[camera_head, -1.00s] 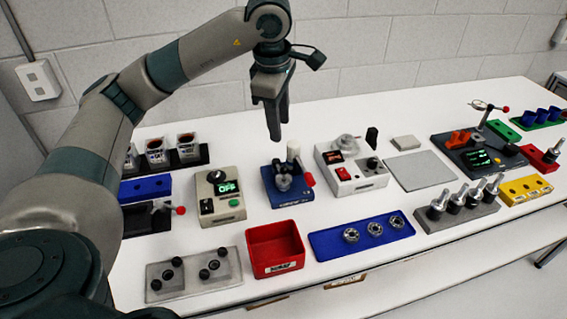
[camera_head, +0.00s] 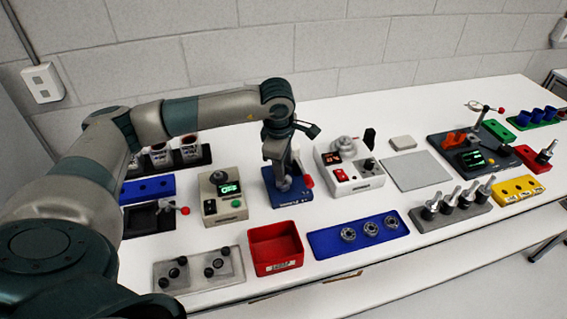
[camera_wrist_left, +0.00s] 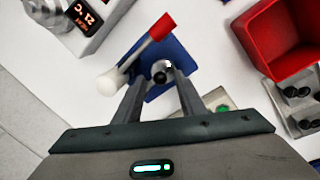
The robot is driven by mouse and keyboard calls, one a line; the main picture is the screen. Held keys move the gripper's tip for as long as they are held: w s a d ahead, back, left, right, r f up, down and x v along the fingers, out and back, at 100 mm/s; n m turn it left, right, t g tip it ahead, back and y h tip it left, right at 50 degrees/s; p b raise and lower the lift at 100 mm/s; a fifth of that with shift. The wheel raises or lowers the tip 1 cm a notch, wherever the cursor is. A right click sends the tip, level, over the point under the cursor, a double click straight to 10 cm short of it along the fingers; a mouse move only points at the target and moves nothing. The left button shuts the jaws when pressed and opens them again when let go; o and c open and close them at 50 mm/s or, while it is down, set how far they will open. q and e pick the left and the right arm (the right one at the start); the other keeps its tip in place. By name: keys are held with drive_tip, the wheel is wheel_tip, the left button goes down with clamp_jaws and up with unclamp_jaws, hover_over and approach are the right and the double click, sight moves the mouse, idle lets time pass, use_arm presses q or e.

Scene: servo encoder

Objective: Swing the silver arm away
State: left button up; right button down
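In the head view, a silver arm with a red knob (camera_head: 487,108) stands over the black fixture (camera_head: 436,140) at the back right. A smaller lever with a red knob (camera_head: 185,210) is on the black box at the left. I cannot tell which one is meant. My left gripper (camera_head: 280,186) is down at the blue device (camera_head: 288,203) and partly hides it. In the left wrist view its two fingers (camera_wrist_left: 160,82) are apart, with a round dark-and-silver post (camera_wrist_left: 161,70) between their tips. Contact is unclear. A pale bar with a red end (camera_wrist_left: 160,26) lies just beyond. My right gripper is out of view.
A beige box with a green display (camera_head: 222,197) and a white box with a red switch (camera_head: 350,171) flank the blue device. A red bin (camera_head: 275,247) and a blue tray (camera_head: 325,241) are in front. A bare grey plate (camera_head: 415,171) lies to the right.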

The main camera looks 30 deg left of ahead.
use_arm(q)
drive_tip(key=shift+f, duration=0.3)
drive_tip(key=shift+c, duration=0.3)
clamp_jaws()
